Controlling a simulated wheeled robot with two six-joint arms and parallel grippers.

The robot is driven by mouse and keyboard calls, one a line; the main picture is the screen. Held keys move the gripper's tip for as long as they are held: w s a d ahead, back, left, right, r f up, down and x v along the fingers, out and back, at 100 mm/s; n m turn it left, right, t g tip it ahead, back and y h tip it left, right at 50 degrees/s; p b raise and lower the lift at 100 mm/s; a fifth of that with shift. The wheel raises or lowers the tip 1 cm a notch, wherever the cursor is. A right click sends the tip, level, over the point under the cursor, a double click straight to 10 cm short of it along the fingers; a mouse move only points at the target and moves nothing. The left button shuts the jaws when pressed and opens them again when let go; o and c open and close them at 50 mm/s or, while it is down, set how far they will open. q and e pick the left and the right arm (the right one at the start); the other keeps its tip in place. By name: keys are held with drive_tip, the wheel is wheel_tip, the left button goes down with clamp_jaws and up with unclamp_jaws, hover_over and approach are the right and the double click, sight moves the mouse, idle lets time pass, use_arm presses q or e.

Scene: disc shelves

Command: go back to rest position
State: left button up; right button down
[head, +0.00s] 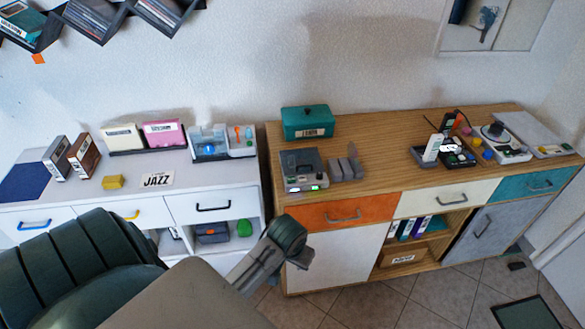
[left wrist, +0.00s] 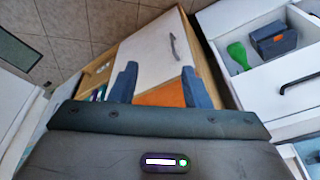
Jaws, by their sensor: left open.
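My left gripper (left wrist: 160,82) is open in the left wrist view, with its two dark blue fingers apart. Nothing is between them; behind the gap show a white cabinet door (left wrist: 150,55) and an orange drawer front (left wrist: 163,95). In the head view my left arm comes in from the lower left, and its gripper end (head: 280,252) is in front of the gap between the white cabinet and the wooden cabinet. My right gripper is not in view.
The white cabinet (head: 215,178) on the left holds disc boxes and a JAZZ card (head: 157,180). The wooden cabinet (head: 385,130) on the right holds a teal box (head: 306,122) and devices. Wall shelves (head: 98,15) are at upper left.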

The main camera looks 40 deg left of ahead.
use_arm(q)
drive_tip(key=shift+s+d, duration=0.1)
drive_tip(key=shift+s, duration=0.1)
drive_tip(key=shift+f, duration=0.1)
idle(0.4)
drive_tip(key=s+a+f+b, duration=0.1)
drive_tip(key=s+f+b, duration=0.15)
drive_tip(key=f, duration=1.15)
drive_tip(key=s+a+f+b, duration=0.1)
drive_tip(key=s+f, duration=0.2)
drive_tip(key=f, duration=1.2)
drive_tip(key=s+f+m+b, duration=0.1)
drive_tip(key=s+f, duration=1)
drive_tip(key=s, duration=0.2)
drive_tip(key=s+d+f+m+g+b, duration=0.1)
drive_tip(key=s+f+b, duration=0.1)
drive_tip(key=s+f, duration=0.9)
drive_tip(key=s, duration=0.3)
drive_tip(key=shift+d+m+b, duration=0.15)
drive_tip(key=shift+m+b, duration=0.15)
